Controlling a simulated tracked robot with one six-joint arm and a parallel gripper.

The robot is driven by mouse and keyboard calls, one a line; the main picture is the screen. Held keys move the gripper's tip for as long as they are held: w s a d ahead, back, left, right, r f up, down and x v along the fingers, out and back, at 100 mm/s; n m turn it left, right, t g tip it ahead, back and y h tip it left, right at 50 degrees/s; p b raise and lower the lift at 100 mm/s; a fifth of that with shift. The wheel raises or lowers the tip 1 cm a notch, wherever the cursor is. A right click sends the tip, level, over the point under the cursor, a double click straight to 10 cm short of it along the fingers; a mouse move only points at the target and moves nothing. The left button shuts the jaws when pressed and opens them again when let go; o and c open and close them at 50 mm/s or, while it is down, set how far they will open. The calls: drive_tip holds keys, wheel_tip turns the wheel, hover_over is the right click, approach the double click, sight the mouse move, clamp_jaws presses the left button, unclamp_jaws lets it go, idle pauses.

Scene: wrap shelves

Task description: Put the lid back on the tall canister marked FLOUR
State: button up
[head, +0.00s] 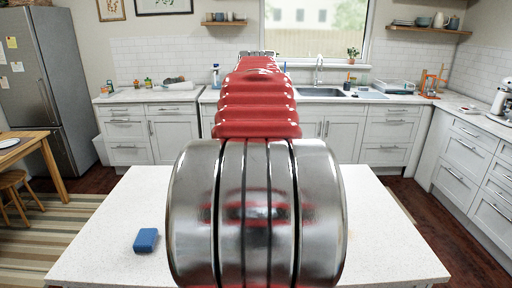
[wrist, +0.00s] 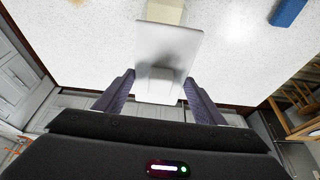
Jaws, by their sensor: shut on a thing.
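My gripper (wrist: 160,88) shows in the wrist view with its two dark fingers on either side of a raised grip on a pale grey, roughly square lid (wrist: 169,48). It is shut on this lid and holds it over the white countertop. A cream-coloured thing (wrist: 165,11) shows just past the lid's far edge, partly hidden by it; it may be the canister, but I see no FLOUR marking. I cannot tell the height gap between them. In the head view my arm hides the lid, the gripper and the middle of the counter.
A blue block (head: 146,240) lies on the white island top (head: 100,245), at left in the head view; it also shows at the wrist view's top right (wrist: 289,11). A small tan thing (wrist: 77,2) is at the wrist view's top edge. The island's visible left side is otherwise clear.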

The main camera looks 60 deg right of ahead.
drive_tip(key=shift+s+d+f, duration=0.15)
drive_tip(key=shift+s, duration=0.15)
drive_tip(key=shift+f, duration=2.7)
drive_tip(key=shift+f, duration=0.65)
idle(0.6)
drive_tip(key=o, duration=1.2)
drive_tip(key=shift+c, duration=0.2)
drive_tip(key=shift+o, duration=0.2)
